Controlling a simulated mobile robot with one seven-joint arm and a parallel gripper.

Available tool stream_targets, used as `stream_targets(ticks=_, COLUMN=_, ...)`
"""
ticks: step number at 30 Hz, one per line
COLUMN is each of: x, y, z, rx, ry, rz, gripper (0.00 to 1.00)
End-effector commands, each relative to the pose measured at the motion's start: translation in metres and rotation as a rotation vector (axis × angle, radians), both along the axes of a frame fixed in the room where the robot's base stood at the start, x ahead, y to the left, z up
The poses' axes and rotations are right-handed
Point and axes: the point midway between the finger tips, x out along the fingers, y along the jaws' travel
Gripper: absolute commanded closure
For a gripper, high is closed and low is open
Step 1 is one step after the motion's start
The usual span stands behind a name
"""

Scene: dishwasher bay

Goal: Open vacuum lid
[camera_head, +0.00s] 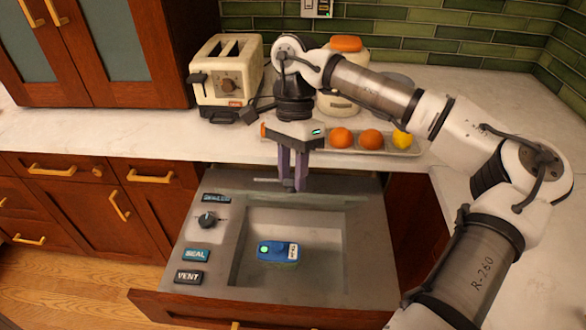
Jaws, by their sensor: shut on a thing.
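The vacuum drawer (218,264) is pulled out below the counter, with a grey top panel and a recessed chamber (325,225). A blue packet (279,252) with a white label lies in the chamber. My gripper (294,184) points down at the drawer's back edge, its fingers shut on a thin grey bar handle (268,181). The fingers hide part of the bar. A lid is hard to make out; I cannot tell how far it is raised.
The panel has a dark knob (208,219) and SEAL (196,255) and VENT (189,277) buttons. On the counter behind stand a toaster (225,75), a white canister (341,101) and a tray (405,151) with oranges and a lemon. My arm spans the right side.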

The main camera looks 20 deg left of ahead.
Motion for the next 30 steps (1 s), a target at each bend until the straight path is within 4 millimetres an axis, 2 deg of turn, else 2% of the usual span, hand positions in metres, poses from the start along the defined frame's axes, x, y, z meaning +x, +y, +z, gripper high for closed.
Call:
stream_targets(ticks=21, x=0.0005, y=0.0012, z=0.0020, rx=0.004, ry=-0.006, rz=0.000, gripper=1.00)
stream_targets(ticks=22, x=0.0005, y=0.0012, z=0.0020, rx=0.004, ry=-0.006, rz=0.000, gripper=0.67)
stream_targets(ticks=27, x=0.0005, y=0.0009, z=0.0015, rx=0.003, ry=-0.005, rz=0.000, gripper=0.48)
stream_targets(ticks=30, x=0.0004, y=0.0007, z=0.0013, rx=0.002, ry=-0.004, rz=0.001, gripper=0.48)
